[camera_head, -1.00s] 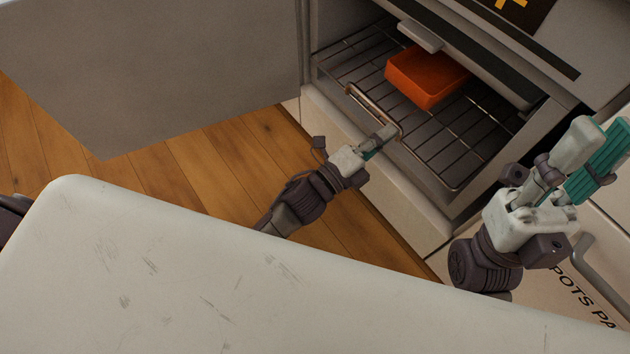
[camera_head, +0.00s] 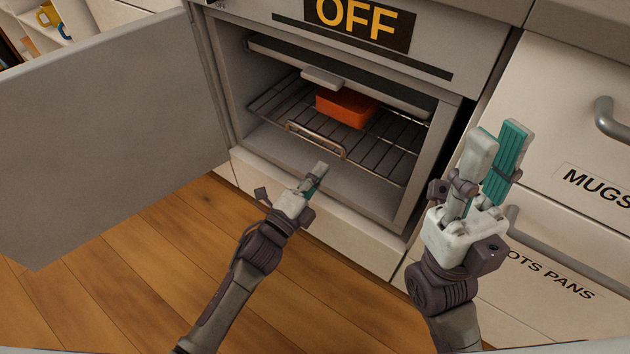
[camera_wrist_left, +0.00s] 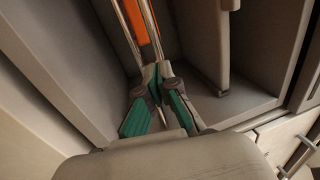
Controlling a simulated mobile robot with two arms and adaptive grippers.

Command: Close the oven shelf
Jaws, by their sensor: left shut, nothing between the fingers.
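The oven shelf is a wire rack (camera_head: 378,152) inside the open oven, with a metal handle (camera_head: 316,140) along its front. An orange dish (camera_head: 346,107) sits on the rack. My left gripper (camera_head: 319,168) is shut and empty, just in front of the handle's right end in the head view; I cannot tell whether it touches. In the left wrist view its fingertips (camera_wrist_left: 162,72) meet near metal rods (camera_wrist_left: 138,30), with an orange strip of the dish (camera_wrist_left: 137,20) beyond. My right gripper (camera_head: 497,132) is raised at the right, its fingers slightly apart and empty.
The oven door (camera_head: 110,130) stands wide open to the left. Drawers labelled MUGS (camera_head: 560,125) and POTS PANS (camera_head: 535,300), with protruding handles, are at the right. Wooden floor (camera_head: 130,290) is clear in front of the oven.

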